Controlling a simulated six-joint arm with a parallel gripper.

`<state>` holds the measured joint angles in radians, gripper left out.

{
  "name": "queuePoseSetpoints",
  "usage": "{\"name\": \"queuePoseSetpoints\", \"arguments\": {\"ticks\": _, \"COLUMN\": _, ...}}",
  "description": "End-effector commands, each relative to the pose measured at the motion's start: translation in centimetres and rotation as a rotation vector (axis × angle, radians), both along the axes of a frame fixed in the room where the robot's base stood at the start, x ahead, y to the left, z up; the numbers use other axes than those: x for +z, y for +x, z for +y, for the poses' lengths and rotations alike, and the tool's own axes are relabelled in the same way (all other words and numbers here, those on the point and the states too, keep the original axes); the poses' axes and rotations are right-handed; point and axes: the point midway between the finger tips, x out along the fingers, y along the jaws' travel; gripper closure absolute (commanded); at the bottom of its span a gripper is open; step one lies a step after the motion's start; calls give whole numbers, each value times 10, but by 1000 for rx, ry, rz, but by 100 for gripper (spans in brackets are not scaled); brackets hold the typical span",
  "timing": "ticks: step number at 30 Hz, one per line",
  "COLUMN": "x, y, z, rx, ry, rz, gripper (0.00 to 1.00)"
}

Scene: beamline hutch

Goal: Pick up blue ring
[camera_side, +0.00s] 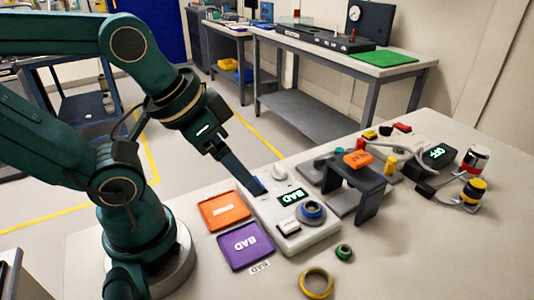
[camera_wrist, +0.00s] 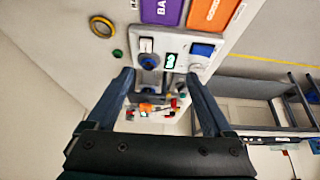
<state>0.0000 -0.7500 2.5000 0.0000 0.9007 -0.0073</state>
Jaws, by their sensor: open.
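The blue ring (camera_side: 312,209) sits on the front right part of a white device (camera_side: 322,235), around or on a dark round post. It also shows in the wrist view (camera_wrist: 149,61), left of the small lit screen. My gripper (camera_side: 259,190) is open, pointing down and to the right over the device's left part. In the side view the ring is to the right of the fingertips and apart from them. In the wrist view my two fingers (camera_wrist: 159,77) are spread wide with nothing held between them.
An orange tray (camera_side: 225,223) and a purple "BAD" tray (camera_side: 245,262) lie left of the device. A yellow ring (camera_side: 316,284) and a green ring (camera_side: 343,252) lie in front. A dark stand (camera_side: 356,181) with an orange block is behind right. The front right table is clear.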

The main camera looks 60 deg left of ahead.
Motion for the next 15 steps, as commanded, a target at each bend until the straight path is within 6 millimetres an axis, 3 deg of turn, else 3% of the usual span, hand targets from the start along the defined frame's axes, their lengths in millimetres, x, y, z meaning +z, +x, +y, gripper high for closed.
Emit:
{"name": "queuePoseSetpoints", "arguments": {"ticks": 5, "x": 17, "y": 12, "z": 0, "rx": 67, "ry": -37, "rz": -11, "gripper": 14}}
{"name": "queuePoseSetpoints", "arguments": {"ticks": 10, "x": 30, "y": 39, "z": -3, "rx": 132, "ry": -72, "rz": 50, "gripper": 14}}
{"name": "queuePoseSetpoints", "arguments": {"ticks": 15, "x": 29, "y": 72, "z": -7, "rx": 187, "ry": -94, "rz": 141, "gripper": 14}}
